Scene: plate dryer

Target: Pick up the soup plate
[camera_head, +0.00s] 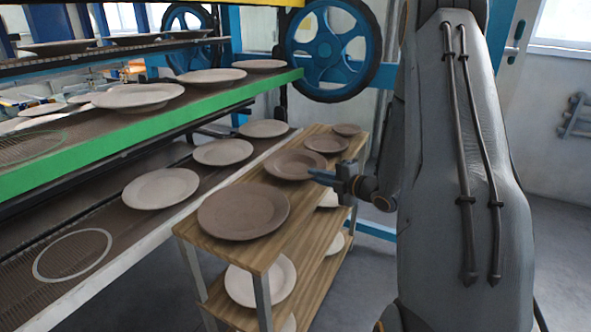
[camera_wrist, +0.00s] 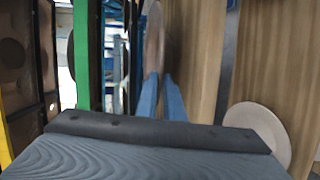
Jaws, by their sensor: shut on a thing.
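The soup plate, as I take it, is a brown round plate (camera_head: 295,162) on or just above the top of the wooden cart in the head view. My gripper (camera_head: 318,176) reaches in from the right and is shut on its right rim. In the wrist view the soup plate (camera_wrist: 154,38) shows nearly edge-on, with its rim between the two blue fingers of my gripper (camera_wrist: 160,80). I cannot tell whether it still touches the cart top.
The wooden cart (camera_head: 224,252) also bears a large brown plate (camera_head: 243,211) in front and smaller plates (camera_head: 326,144) behind. Lighter plates (camera_head: 262,282) sit on its lower shelf. The dryer's green-edged shelf (camera_head: 110,140) and a lower rack with plates (camera_head: 160,188) stand left.

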